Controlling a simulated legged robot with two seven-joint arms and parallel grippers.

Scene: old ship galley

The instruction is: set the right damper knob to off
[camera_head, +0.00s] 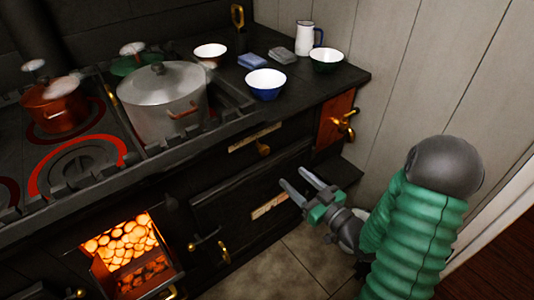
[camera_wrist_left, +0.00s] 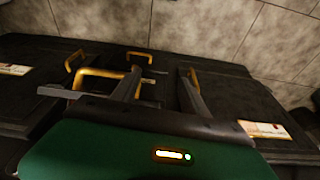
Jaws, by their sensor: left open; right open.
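A small brass knob (camera_head: 264,149) sits on the dark stove front, below the counter edge and right of centre; I take it to be the right damper knob, but its setting is too small to read. My right gripper (camera_head: 295,178) is open and empty, below and to the right of that knob, in front of the lower oven door, apart from the knob. My left gripper (camera_wrist_left: 160,82) shows only in the left wrist view. It is open, with brass handles beside its fingers; I cannot tell whether it touches them.
A silver pot (camera_head: 160,105) and a copper pot (camera_head: 55,105) stand on the stove top. A blue bowl (camera_head: 265,84), a green bowl (camera_head: 326,60) and a white jug (camera_head: 305,38) stand on the counter. A brass tap (camera_head: 343,122) juts out at right. The firebox (camera_head: 122,242) glows, open.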

